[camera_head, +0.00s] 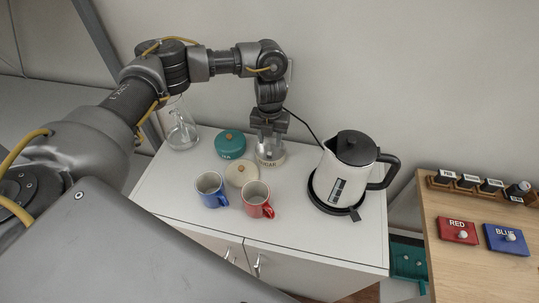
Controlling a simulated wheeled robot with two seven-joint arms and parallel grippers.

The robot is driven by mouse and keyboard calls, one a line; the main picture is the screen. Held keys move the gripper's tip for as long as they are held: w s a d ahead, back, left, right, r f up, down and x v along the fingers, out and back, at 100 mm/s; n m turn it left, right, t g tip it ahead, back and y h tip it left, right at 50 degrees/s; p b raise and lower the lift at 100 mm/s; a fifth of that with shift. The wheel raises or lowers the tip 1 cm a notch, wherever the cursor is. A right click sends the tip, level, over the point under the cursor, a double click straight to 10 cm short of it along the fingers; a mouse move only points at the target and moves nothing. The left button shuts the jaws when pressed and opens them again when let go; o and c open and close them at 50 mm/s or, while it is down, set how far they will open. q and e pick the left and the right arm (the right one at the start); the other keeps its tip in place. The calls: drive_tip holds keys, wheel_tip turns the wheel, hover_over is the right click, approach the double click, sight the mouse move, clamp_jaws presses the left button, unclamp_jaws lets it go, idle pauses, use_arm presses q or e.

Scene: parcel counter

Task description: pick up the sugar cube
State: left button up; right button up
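No sugar cube can be made out; the jar's inside is hidden by the gripper. A cream lid (241,180) with a brown knob lies on the counter in front of the jar, to its left. My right gripper is not in view.
A teal lidded jar (230,149) stands left of the sugar jar. A blue mug (210,190) and a red mug (257,200) stand in front. A white kettle (340,180) stands right, a glass jug (180,132) at the back left. The front right counter (315,245) is clear.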

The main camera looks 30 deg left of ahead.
sight(269, 154)
use_arm(q)
drive_tip(key=shift+a+f, duration=0.1)
drive_tip(key=shift+f, duration=3.1)
clamp_jaws()
